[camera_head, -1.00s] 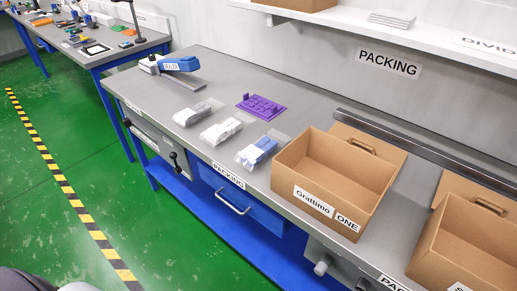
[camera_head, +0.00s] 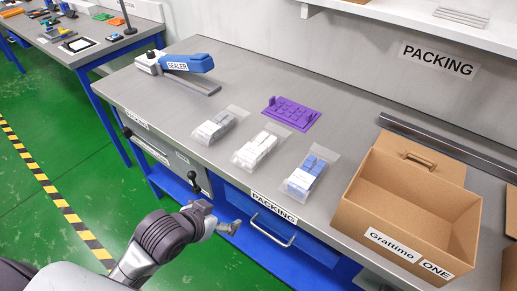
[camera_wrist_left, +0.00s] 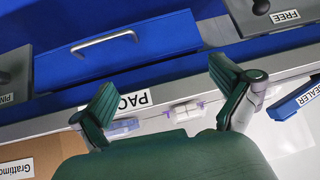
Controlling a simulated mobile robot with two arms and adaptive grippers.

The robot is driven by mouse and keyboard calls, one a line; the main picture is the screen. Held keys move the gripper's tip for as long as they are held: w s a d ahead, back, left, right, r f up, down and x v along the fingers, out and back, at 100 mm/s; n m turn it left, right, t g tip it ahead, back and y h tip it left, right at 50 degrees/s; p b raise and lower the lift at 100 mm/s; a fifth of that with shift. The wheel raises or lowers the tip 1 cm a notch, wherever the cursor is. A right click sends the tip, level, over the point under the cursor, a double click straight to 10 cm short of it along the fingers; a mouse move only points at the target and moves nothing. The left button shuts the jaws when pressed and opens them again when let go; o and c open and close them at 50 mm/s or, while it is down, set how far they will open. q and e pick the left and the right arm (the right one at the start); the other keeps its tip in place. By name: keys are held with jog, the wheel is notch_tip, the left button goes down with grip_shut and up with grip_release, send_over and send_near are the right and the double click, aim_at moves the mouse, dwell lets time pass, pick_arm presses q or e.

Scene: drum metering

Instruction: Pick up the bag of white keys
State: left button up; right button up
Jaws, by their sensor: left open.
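The bag of white keys (camera_head: 256,148) lies flat on the grey packing table, between a bag of grey keys (camera_head: 214,127) on its left and a bag of blue keys (camera_head: 307,176) on its right. The white bag also shows in the left wrist view (camera_wrist_left: 187,108), between the fingers and partly cut off by my gripper body. My left gripper (camera_head: 221,218) is in front of the table edge, lower than the bags and apart from them. It is open and empty; its fingers stand wide apart in the left wrist view (camera_wrist_left: 165,92). My right gripper is not in view.
A purple tray (camera_head: 291,113) lies behind the bags. A blue sealer (camera_head: 186,63) stands at the table's far left. An open cardboard box (camera_head: 408,215) is at the right. A blue drawer with a handle (camera_head: 270,228) sits under the table edge.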

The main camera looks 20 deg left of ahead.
pick_arm(q)
jog(key=w+r+m+t+h, duration=0.1)
jog(key=w+r+t+h, duration=0.25)
jog(key=w+r, duration=0.7)
send_near(258, 144)
jog(key=w+d, duration=0.1)
jog(key=w+d+f, duration=0.1)
jog(key=w, duration=0.1)
jog(key=shift+w+f+t+y, duration=0.1)
jog(key=shift+t+y, duration=0.15)
jog(key=shift+t, duration=0.1)
jog(key=shift+a+f+p+x, duration=0.1)
jog(key=shift+f+p+x, duration=0.05)
jog(key=shift+x, duration=0.9)
jog(key=shift+a+f+p+x, duration=0.1)
jog(key=shift+p+x, duration=0.1)
jog(key=shift+x, duration=0.85)
jog(key=shift+f+p+x, duration=0.15)
jog(key=shift+x, duration=0.9)
jog(key=c, duration=1.3)
jog(key=shift+r, duration=0.1)
jog(key=shift+c, duration=0.2)
